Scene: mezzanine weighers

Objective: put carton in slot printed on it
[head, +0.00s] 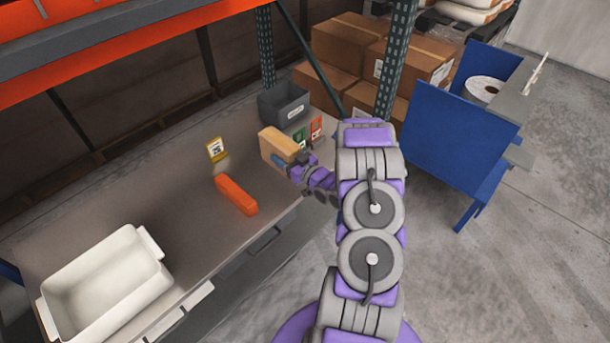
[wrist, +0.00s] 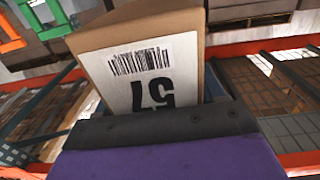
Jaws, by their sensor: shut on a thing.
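A tan carton (head: 282,144) is held in my gripper (head: 292,162), over the far right part of the grey table in the head view. In the wrist view the same carton (wrist: 135,50) shows a white label with a barcode and two large digits. My gripper (wrist: 155,112) is shut on the carton's lower end. A yellow-framed card (head: 216,149), a green card (head: 300,136) and a red card (head: 316,129) stand on the table. Their print is too small to read.
An orange block (head: 236,195) lies mid-table. A white tub (head: 105,285) is at the near left and a dark grey bin (head: 284,106) at the far end. Rack posts (head: 396,60) and a blue-sided stand (head: 455,140) are to the right.

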